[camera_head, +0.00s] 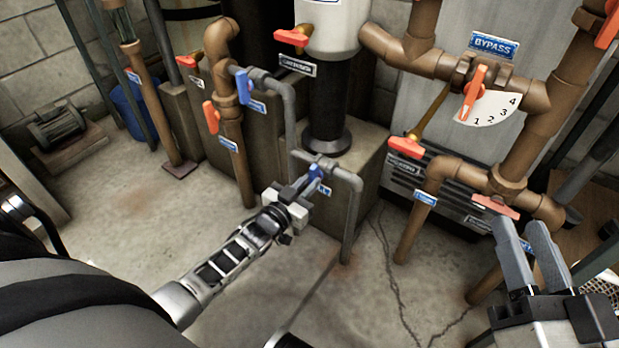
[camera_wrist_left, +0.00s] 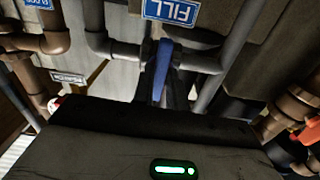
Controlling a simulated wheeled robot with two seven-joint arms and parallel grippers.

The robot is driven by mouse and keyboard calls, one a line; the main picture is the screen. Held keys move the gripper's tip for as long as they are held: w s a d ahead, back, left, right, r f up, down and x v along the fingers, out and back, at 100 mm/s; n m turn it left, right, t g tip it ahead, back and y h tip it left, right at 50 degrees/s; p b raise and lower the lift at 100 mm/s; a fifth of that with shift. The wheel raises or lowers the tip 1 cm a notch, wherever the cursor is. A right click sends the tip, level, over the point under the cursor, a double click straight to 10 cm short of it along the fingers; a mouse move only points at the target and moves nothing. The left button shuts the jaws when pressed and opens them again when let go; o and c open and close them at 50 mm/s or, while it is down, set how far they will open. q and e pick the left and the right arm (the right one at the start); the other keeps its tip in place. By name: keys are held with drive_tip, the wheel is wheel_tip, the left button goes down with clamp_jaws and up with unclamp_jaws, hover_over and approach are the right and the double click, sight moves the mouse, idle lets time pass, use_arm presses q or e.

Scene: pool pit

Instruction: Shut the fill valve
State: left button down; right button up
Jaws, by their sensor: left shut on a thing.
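The fill valve's blue lever handle (camera_head: 316,174) sits on a grey pipe (camera_head: 346,176) low in front of the black and white cylinder in the head view. In the left wrist view the blue handle (camera_wrist_left: 163,62) runs down from the grey pipe, beside the blue FILL label (camera_wrist_left: 171,10). My left gripper (camera_head: 303,188) is shut on the blue handle; its fingers partly hide the handle. My right gripper (camera_head: 530,258) is at the lower right in the head view, its two fingers apart with nothing seen between them.
A bypass valve with an orange handle (camera_head: 474,93) and a numbered dial (camera_head: 490,107) is at the upper right. Brown pipes with an orange handle (camera_head: 495,206) stand near my right gripper. Another blue handle (camera_head: 242,86) is left of the cylinder. The concrete floor (camera_head: 130,230) at left is clear.

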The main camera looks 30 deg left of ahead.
use_arm(q)
drive_tip(key=c, duration=1.3)
unclamp_jaws()
drive_tip(key=s+p, duration=0.1)
drive_tip(key=s, duration=0.1)
drive_tip(key=s+p, duration=0.1)
drive_tip(key=s, duration=0.1)
drive_tip(key=s+p, duration=0.1)
drive_tip(key=s, duration=0.2)
drive_tip(key=shift+a, duration=0.3)
drive_tip(key=shift+p, duration=0.3)
